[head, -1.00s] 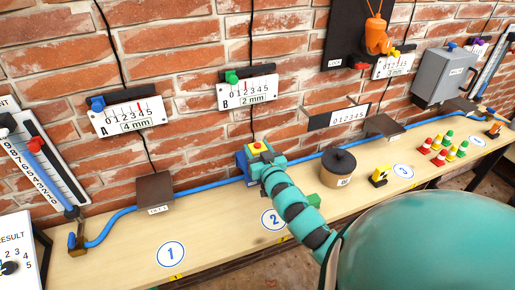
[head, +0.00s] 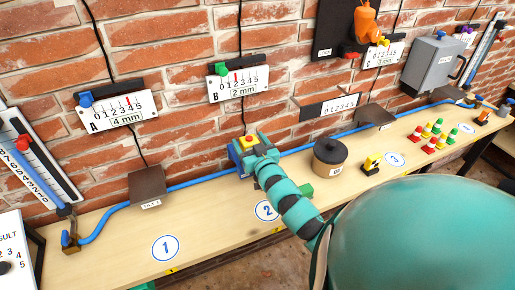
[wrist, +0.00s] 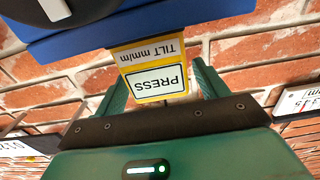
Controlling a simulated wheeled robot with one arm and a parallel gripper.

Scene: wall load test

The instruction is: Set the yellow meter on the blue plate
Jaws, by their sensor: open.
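The yellow meter (wrist: 155,70) is labelled PRESS and TILT mm/m and sits between my gripper's two fingers in the wrist view. Its yellow top with a red spot shows in the head view (head: 249,141). The blue plate (wrist: 120,38) adjoins the meter's lettered end in the wrist view, which is upside down. In the head view, blue surface (head: 235,157) shows beside the meter, behind my gripper (head: 256,147). My gripper (wrist: 163,82) is open, with one finger on each side of the meter. Whether the meter rests fully on the plate cannot be told.
The wooden bench (head: 205,222) runs along the brick wall, with a blue pipe (head: 190,182) at its back. A lidded round pot (head: 329,157), a yellow-black item (head: 371,165) and small cones (head: 433,135) stand to the right. The bench around mark 1 is clear.

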